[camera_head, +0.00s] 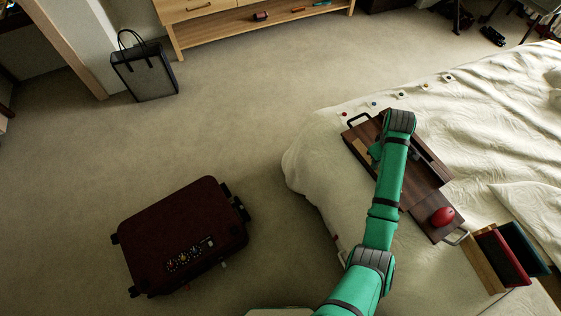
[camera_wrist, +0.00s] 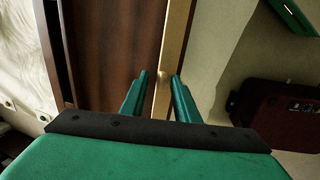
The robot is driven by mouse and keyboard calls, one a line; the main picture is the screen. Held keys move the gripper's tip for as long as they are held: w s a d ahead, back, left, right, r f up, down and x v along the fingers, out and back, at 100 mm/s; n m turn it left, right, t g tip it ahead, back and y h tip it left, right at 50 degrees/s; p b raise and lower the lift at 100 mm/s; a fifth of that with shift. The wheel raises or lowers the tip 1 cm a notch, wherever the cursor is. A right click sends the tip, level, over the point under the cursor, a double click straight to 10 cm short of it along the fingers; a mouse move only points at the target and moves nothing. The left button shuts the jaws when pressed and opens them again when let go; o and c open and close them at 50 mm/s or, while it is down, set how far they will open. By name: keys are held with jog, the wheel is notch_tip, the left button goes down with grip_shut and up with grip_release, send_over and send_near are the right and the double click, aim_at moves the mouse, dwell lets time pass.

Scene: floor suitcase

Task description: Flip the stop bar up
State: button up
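A light wooden bar (camera_wrist: 178,30), which looks like the stop bar, runs along the board's edge in the wrist view. It has a small round knob. A pale strip at the board's left edge (camera_head: 361,146) also shows in the head view, partly behind my arm. My gripper (camera_wrist: 160,76) is open, its two green fingers on either side of the light bar. A gap shows beside the bar, and contact cannot be told. In the head view my wrist mostly hides the fingers.
A red rounded object (camera_head: 443,216) sits on the board's near end. Red and teal book-like panels (camera_head: 508,255) stand in a wooden holder at the right. Small coloured buttons (camera_head: 401,95) lie on the bed. A dark red suitcase (camera_head: 180,225) and a bag (camera_head: 146,74) are on the floor.

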jog(key=shift+w+d+f+y, duration=0.1)
jog(key=shift+w+d+y, duration=0.1)
jog(key=shift+y, duration=0.2)
jog(key=shift+d+g+y, duration=0.15)
jog(key=shift+g+y, duration=0.25)
notch_tip(320, 180, up, 9)
jog(key=w+a+f+t+y, duration=0.1)
jog(key=w+a+f, duration=0.15)
jog(key=a, duration=0.45)
jog(key=w+a+f+t, duration=0.2)
jog(key=a+f, duration=0.1)
jog(key=a, duration=0.3)
jog(key=w+a+f+t+y, duration=0.1)
jog(key=w+a+f, duration=0.15)
jog(key=a, duration=0.45)
jog(key=s+a+f+m+t, duration=0.1)
jog(key=s+a+f+t, duration=0.1)
jog(key=a, duration=0.6)
jog(key=s+a+f+m+t, duration=0.2)
jog(key=a+f, duration=0.2)
jog(key=a, duration=0.4)
jog(key=shift+s+a+y, duration=0.2)
jog(key=shift+s+y, duration=0.05)
jog(key=shift+y, duration=0.15)
jog(key=shift+f, duration=0.1)
